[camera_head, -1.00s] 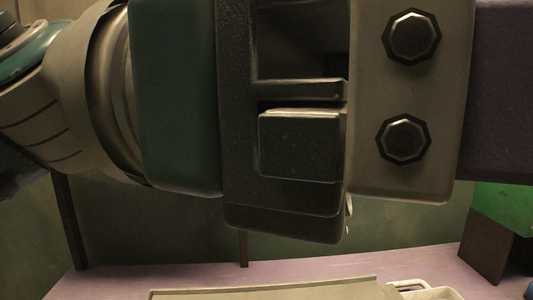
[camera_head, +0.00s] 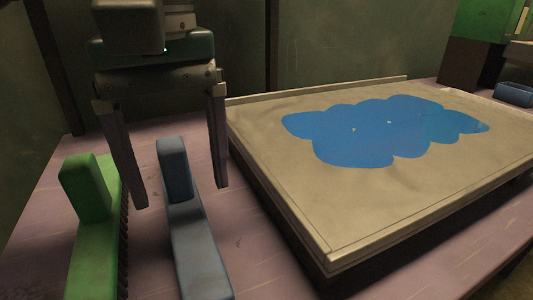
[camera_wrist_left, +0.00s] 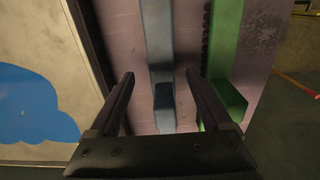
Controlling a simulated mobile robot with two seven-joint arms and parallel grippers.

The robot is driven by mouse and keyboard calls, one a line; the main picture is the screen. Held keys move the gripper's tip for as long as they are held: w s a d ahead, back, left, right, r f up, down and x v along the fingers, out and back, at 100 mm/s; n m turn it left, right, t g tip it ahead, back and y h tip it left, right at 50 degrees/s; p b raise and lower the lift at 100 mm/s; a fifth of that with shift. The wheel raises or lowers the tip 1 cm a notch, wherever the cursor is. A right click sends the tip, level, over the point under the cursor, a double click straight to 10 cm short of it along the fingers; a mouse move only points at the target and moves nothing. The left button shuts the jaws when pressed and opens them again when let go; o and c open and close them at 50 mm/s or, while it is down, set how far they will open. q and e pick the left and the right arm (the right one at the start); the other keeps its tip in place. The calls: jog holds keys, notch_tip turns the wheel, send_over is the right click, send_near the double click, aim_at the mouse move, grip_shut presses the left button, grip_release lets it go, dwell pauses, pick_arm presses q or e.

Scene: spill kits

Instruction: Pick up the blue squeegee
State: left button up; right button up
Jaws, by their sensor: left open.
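The blue squeegee (camera_head: 200,255) lies on the pinkish table at the lower left of the head view. Its upright, block-like part (camera_head: 173,170) is at its far end. In the left wrist view the blue squeegee (camera_wrist_left: 158,40) runs up the middle, between the fingers. My left gripper (camera_head: 182,197) is open and points down, with one finger on either side of the squeegee. It also shows in the left wrist view (camera_wrist_left: 160,74). Nothing is held, and I cannot tell whether the fingers touch the squeegee. My right gripper is not in view.
A green brush (camera_head: 97,245) with dark bristles lies close by on the left. A raised beige tray (camera_head: 330,245) with a blue puddle (camera_head: 370,135) stands on the right. A blue container (camera_head: 514,94) is at the far right. Table between is narrow.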

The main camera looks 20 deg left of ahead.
aim_at(189, 224)
pick_arm(q)
jog(key=f+b, duration=0.1)
jog(key=f, duration=0.6)
jog(key=shift+s+d+f+b, duration=0.1)
jog(key=shift+s+f+b, duration=0.1)
jog(key=shift+f+b, duration=0.15)
jog(key=shift+r, duration=0.1)
grip_shut()
